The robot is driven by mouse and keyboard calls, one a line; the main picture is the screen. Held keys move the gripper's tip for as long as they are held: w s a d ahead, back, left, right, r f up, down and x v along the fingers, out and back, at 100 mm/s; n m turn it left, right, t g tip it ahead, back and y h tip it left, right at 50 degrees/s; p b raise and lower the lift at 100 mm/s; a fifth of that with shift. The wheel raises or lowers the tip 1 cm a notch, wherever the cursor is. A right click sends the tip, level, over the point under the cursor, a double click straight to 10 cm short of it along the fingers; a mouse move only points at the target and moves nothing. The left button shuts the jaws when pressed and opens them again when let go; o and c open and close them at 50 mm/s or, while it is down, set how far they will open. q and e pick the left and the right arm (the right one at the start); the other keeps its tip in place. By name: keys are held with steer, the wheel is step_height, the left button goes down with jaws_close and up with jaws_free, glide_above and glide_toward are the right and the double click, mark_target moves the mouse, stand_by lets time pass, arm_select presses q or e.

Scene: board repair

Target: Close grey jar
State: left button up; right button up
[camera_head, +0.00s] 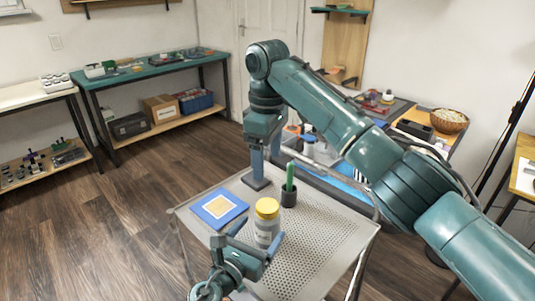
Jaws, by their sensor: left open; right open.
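A pale grey jar (267,236) with a yellow lid (267,207) on its top stands upright on the metal cart. I cannot tell whether the lid is screwed tight. My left gripper (259,238) is open, low at the jar. One finger shows on each side of the jar body; contact cannot be made out. My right gripper (266,170) is open and empty. It points down over the back part of the cart, behind the jar and apart from it.
The cart is clear to the right of the jar. A workbench (150,72) stands along the back wall.

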arm_select(q)
steer(key=v, duration=0.9)
